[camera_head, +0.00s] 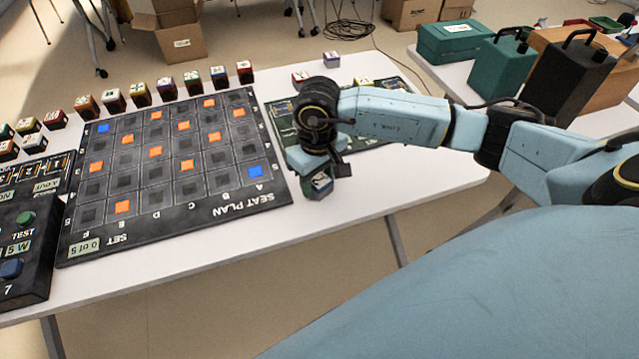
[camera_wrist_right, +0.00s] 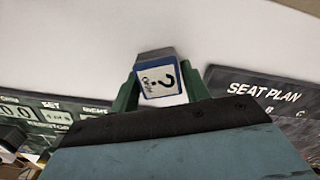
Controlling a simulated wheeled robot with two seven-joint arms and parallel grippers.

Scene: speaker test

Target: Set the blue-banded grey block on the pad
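My right gripper (camera_head: 318,176) is over the white table, just right of the seat plan board. The block also shows below the gripper in the head view (camera_head: 319,188), partly covered by the fingers. I cannot tell its exact height above the table. I cannot pick out the pad with certainty. My left gripper is not in view.
The black seat plan board (camera_head: 172,170) has orange and blue squares. Several coloured blocks (camera_head: 166,89) line its back edge. A black box with buttons (camera_head: 22,255) stands at left. A green board (camera_head: 375,145) lies behind my right arm. White table (camera_head: 240,236) is bare in front.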

